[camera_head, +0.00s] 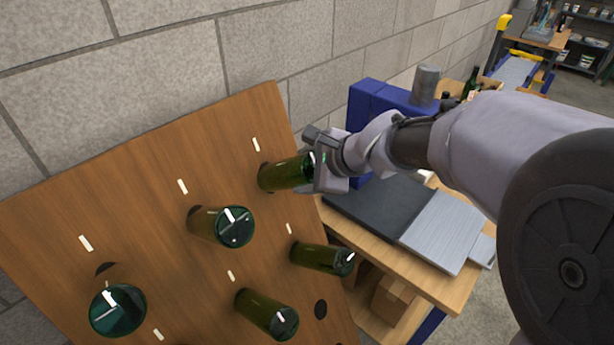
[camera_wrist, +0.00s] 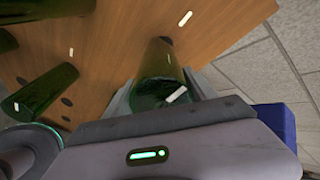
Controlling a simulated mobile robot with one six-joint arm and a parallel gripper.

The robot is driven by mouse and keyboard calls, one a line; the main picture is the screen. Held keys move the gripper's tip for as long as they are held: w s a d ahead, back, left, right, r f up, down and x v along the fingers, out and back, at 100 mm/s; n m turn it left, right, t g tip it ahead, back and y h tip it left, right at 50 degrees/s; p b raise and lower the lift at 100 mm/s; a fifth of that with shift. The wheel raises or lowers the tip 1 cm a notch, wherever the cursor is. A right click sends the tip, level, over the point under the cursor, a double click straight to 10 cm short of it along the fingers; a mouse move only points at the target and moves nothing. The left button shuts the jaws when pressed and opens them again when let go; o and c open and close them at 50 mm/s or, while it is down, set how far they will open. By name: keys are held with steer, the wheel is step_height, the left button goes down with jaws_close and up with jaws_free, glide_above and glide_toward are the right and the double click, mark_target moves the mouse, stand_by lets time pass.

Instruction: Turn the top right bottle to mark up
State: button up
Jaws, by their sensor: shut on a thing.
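The top right bottle (camera_head: 284,174), dark green glass, lies in its hole in the tilted wooden rack (camera_head: 150,150), base outward. My gripper (camera_head: 314,172) is shut around its base end. In the wrist view the bottle (camera_wrist: 158,62) sits between the two jaws (camera_wrist: 160,97). A white painted mark (camera_wrist: 177,95) on its base runs from near the middle toward the right and slightly up in that view. A white line (camera_head: 256,144) on the board stands above its hole. In the head view my gripper hides most of the base.
Other bottles are in the rack: top middle (camera_head: 218,226), top left (camera_head: 118,309), and two lower ones (camera_head: 320,258) (camera_head: 265,312). A workbench (camera_head: 430,270) with a dark mat and metal plate stands right, under my arm. A block wall is behind.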

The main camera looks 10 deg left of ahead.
steer(key=shift+f+n+b, duration=0.1)
steer(key=shift+n+b, duration=0.45)
steer(key=shift+n, duration=0.05)
steer(key=o, duration=1.4)
steer(key=shift+c, duration=0.2)
steer(key=p+v, duration=0.4)
steer(key=v, duration=1.3)
steer(key=shift+s+d+p, duration=0.2)
steer(key=shift+p, duration=0.1)
